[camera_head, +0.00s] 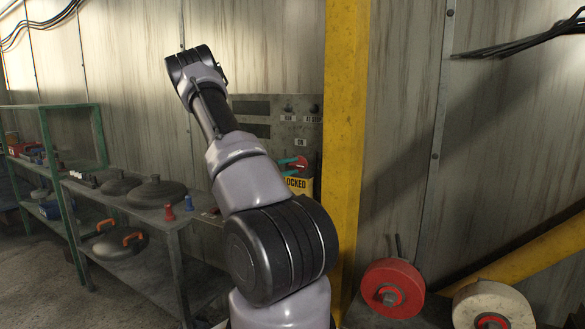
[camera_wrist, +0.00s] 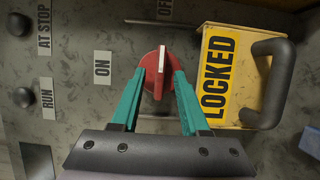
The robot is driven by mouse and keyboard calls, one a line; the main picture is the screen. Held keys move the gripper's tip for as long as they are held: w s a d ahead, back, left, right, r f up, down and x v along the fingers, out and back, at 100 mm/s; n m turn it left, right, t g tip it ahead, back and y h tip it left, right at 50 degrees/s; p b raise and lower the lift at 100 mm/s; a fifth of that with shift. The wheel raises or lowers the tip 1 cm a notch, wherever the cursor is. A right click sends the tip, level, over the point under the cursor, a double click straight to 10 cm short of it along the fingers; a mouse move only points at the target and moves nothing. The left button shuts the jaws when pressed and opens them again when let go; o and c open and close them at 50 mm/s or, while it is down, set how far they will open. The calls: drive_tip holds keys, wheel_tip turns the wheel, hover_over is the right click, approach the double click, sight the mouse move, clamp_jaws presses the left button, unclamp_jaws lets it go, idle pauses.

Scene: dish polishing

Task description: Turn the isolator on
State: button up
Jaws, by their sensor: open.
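The isolator (camera_head: 301,162) is a red rotary switch on a grey panel, partly hidden by my arm in the head view. In the wrist view the red isolator (camera_wrist: 162,58) has a raised handle that points up the picture, toward the OFF label (camera_wrist: 165,10). The ON label (camera_wrist: 102,67) lies to its left. My gripper (camera_wrist: 160,76) is open, with one teal finger on each side of the handle. I cannot tell whether the fingers touch it. In the head view only a bit of my gripper (camera_head: 287,161) shows.
A yellow LOCKED box (camera_wrist: 216,75) with a dark handle (camera_wrist: 272,85) sits close right of the isolator. Dark knobs by the RUN (camera_wrist: 47,98) and AT STOP (camera_wrist: 44,32) labels are at left. A yellow post (camera_head: 345,120) and a bench (camera_head: 165,217) flank my arm.

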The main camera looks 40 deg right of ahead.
drive_tip(key=shift+d, duration=0.3)
clamp_jaws()
